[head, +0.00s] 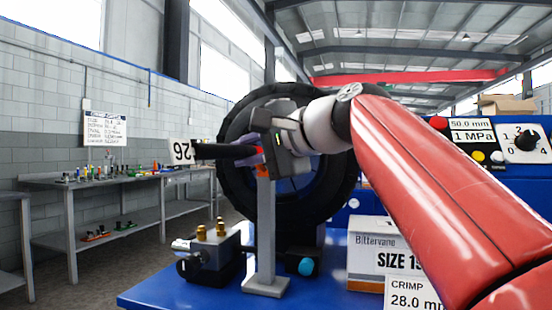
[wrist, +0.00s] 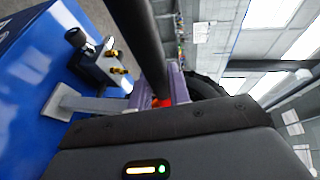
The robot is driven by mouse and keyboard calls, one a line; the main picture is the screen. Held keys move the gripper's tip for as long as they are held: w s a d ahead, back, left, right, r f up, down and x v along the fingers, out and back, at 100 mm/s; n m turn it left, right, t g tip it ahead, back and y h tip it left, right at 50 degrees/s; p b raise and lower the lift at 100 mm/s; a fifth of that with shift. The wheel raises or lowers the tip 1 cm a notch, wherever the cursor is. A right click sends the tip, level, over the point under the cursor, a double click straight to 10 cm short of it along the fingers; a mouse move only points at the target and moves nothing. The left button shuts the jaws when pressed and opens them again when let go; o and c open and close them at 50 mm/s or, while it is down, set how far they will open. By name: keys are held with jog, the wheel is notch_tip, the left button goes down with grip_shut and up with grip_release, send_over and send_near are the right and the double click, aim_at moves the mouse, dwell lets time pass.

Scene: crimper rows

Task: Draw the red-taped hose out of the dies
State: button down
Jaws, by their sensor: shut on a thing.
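The black hose (head: 224,151) sticks out level to the left of my gripper (head: 256,157) in the head view. In the wrist view the hose (wrist: 143,40) runs up from between the purple fingers of my gripper (wrist: 160,88). The big black ring of the crimper (head: 232,125) stands behind my gripper. My gripper and arm cover the ring's middle, so I cannot tell whether any hose is between the dies.
A grey post (head: 265,225) stands on the blue bench (head: 160,292) just below my gripper. A valve block with brass fittings (head: 212,255) is left of it. A Bittervane box (head: 368,240) is to the right. Side tables (head: 150,178) line the left wall.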

jog(key=shift+r, duration=2.75)
